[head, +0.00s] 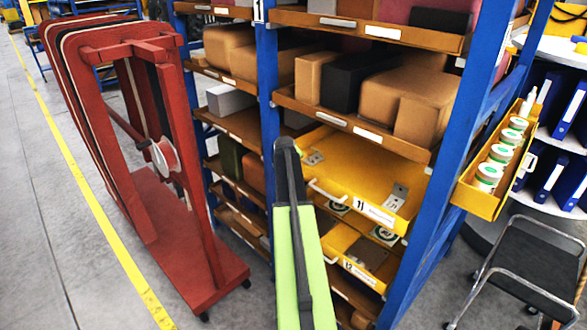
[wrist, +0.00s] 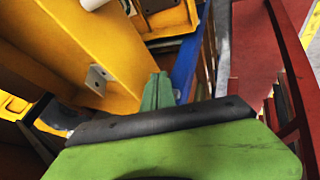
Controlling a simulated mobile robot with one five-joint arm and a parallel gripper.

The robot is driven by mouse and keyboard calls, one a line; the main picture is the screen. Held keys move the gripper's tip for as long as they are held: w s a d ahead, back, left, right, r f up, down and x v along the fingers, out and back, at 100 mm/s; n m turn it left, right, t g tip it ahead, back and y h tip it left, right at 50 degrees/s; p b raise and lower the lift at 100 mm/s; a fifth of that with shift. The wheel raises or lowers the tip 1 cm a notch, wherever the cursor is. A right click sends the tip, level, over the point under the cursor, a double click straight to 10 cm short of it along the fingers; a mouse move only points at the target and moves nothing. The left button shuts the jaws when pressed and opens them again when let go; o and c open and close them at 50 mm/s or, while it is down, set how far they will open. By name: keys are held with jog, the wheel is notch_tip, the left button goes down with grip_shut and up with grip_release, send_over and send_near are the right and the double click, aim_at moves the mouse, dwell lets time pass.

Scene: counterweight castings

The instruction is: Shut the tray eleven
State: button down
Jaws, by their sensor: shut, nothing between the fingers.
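Tray eleven (head: 355,165) is a yellow drawer marked 11, pulled out of the shelf rack, with a pale bar handle (head: 326,191) on its front. Metal brackets (head: 398,196) lie inside it. In the wrist view, a yellow tray surface (wrist: 130,60) with a metal bracket (wrist: 98,79) fills the upper left; I take it to be the same tray. My green gripper fingers (wrist: 158,92) are shut and empty, in front of the blue post. In the head view my arm rises left of the tray and mostly hides the gripper; I cannot tell whether it touches the tray.
Another yellow tray (head: 355,255), marked 12, is pulled out below. A blue rack post (head: 267,90) stands left of the trays. A red wheeled frame (head: 170,190) stands left. A yellow bin with white-lidded jars (head: 482,195) and a black stool (head: 525,275) are at right. Floor is clear at far left.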

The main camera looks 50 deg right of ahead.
jog(key=a+f+p+v, duration=0.1)
jog(key=a+p+v, duration=0.1)
jog(key=p+v, duration=0.6)
jog(key=v, duration=0.3)
jog(key=shift+w+a+r, duration=0.15)
jog(key=shift+w+a, duration=0.05)
